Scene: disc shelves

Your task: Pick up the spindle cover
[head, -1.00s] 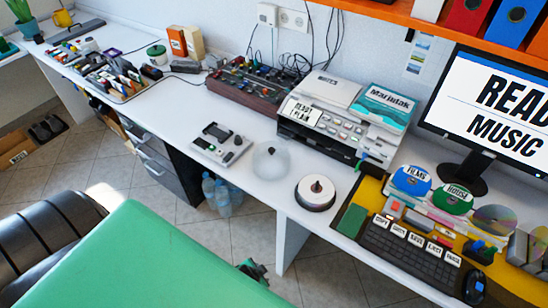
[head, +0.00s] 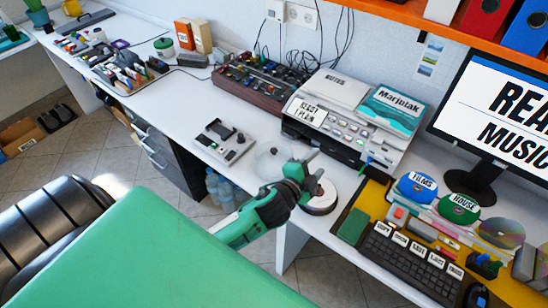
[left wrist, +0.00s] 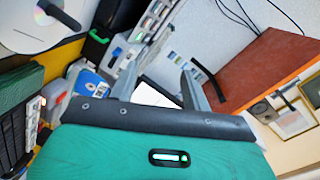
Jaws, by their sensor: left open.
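The spindle cover (head: 266,163), a clear, pale dome, stands on the white desk behind my left gripper, which hides part of its right side. My left gripper (head: 312,168) is open and empty, above the desk's front part, between the cover and the disc spindle (head: 325,198). The spindle is a round stack of discs with a dark central post, partly hidden by the gripper. In the left wrist view, the gripper's two fingers (left wrist: 165,85) stand apart with nothing between them, and the spindle (left wrist: 38,22) shows at the top left. The cover cannot be made out there. My right gripper is not in view.
A grey device (head: 224,141) stands left of the cover. A disc printer (head: 345,120) stands behind it. A yellow mat with a keyboard (head: 412,260) and discs lies at the right. A monitor (head: 500,115) stands behind that.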

